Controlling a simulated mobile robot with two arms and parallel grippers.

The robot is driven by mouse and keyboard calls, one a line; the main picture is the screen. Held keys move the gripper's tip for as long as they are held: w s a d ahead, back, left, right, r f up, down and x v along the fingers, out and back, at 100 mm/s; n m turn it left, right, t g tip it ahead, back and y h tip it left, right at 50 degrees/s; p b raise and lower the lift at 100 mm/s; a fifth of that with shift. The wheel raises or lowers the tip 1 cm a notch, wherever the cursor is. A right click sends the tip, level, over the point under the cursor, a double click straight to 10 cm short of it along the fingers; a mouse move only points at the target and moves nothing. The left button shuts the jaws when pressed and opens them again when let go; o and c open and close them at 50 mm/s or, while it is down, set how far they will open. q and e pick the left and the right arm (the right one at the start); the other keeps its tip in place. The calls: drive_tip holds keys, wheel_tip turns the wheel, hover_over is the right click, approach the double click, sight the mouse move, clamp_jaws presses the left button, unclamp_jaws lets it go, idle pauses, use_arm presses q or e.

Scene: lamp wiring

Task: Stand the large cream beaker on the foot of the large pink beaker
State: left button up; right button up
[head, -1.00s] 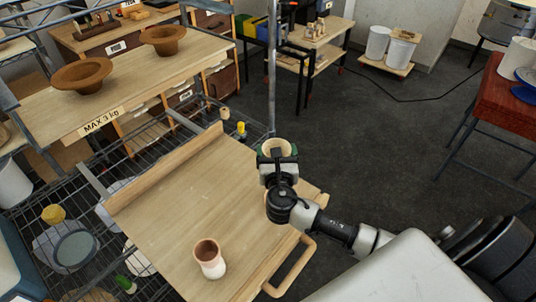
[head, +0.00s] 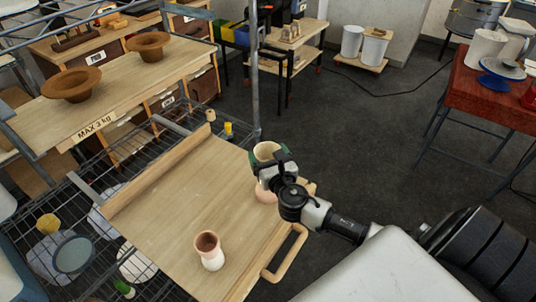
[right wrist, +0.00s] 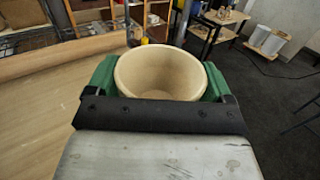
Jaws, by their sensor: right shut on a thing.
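The large cream beaker (head: 267,150) is held upright, mouth up, in my right gripper (head: 268,160) over the right side of the wooden board. In the right wrist view, the round mouth of the cream beaker (right wrist: 160,75) sits between the two green fingers, which are shut on its sides. Directly below it in the head view is a pink beaker (head: 265,193), partly hidden by the gripper. I cannot tell whether the two touch. My left gripper is not in view.
The board has a raised back edge and a handle (head: 287,252). A shelf with two brown bowls (head: 70,85) is at upper left. The board's middle is clear.

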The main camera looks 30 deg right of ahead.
wheel_tip(320, 180, down, 2)
drive_tip(key=shift+f+b, duration=0.1)
drive_tip(key=shift+b, duration=0.65)
drive_tip(key=shift+f+b, duration=1.2)
drive_tip(key=shift+f, duration=0.25)
drive_tip(key=shift+f+b, duration=0.35)
drive_tip(key=shift+f, duration=0.05)
drive_tip(key=o, duration=0.8)
drive_tip(key=shift+o, duration=0.2)
drive_tip(key=b+v, duration=0.2)
drive_tip(key=v, duration=0.8)
drive_tip(key=shift+s, duration=0.35)
drive_tip(key=shift+a, duration=0.15)
